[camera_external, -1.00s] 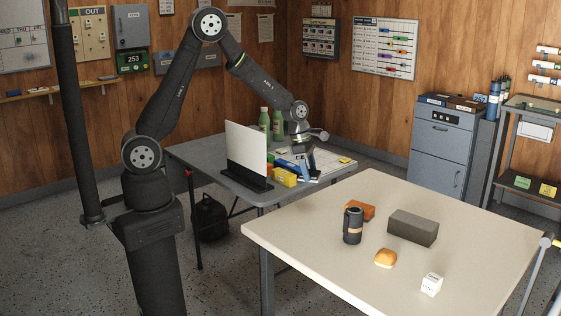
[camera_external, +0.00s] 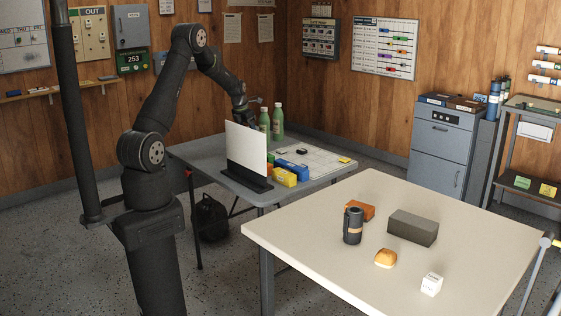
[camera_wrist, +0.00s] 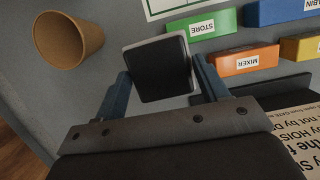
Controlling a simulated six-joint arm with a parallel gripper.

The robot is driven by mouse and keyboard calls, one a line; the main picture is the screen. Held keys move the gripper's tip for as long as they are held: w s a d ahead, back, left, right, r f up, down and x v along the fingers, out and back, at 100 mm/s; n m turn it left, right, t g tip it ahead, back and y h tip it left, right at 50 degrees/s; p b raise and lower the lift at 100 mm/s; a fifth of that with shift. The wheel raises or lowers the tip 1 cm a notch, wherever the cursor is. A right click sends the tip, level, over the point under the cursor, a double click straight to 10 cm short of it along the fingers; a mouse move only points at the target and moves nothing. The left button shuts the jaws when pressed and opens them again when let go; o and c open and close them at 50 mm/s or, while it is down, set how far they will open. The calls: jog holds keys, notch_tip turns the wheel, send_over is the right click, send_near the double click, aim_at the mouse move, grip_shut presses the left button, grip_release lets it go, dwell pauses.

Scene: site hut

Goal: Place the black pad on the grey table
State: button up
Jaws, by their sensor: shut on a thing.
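The black pad (camera_wrist: 162,68), a dark square with a pale edge, is between the blue fingers of my gripper (camera_wrist: 160,78) in the wrist view. My gripper is shut on it. The grey table (camera_external: 205,152) stands left of centre in the external view, and its bare top (camera_wrist: 115,18) shows beneath the pad in the wrist view. I cannot tell whether the pad touches the table.
A brown cup (camera_wrist: 68,40) stands left of the pad. Green (camera_wrist: 202,22), orange (camera_wrist: 244,60), blue and yellow labelled blocks are at right. The upright white panel (camera_external: 246,148) and two green bottles (camera_external: 277,122) are nearby. A cream table (camera_external: 300,235) with several objects stands in front.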

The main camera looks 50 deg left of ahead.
jog(key=s+a+n+y, duration=0.1)
jog(key=s+a+n, duration=0.15)
jog(key=a, duration=0.65)
jog(key=s+a+n, duration=0.2)
jog(key=s+a, duration=0.2)
jog(key=a, duration=0.5)
send_over(199, 148)
jog(key=s+d, duration=0.1)
jog(key=shift+m, duration=0.25)
notch_tip(199, 148, down, 7)
jog(key=shift+s+r, duration=0.1)
jog(key=shift+s, duration=0.05)
jog(key=shift+a+f, duration=0.1)
jog(key=shift+f, duration=2)
jog(key=shift+f, duration=0.2)
jog(key=o, duration=1)
jog(key=shift+r, duration=0.1)
jog(key=v, duration=1.2)
jog(key=shift+r, duration=0.15)
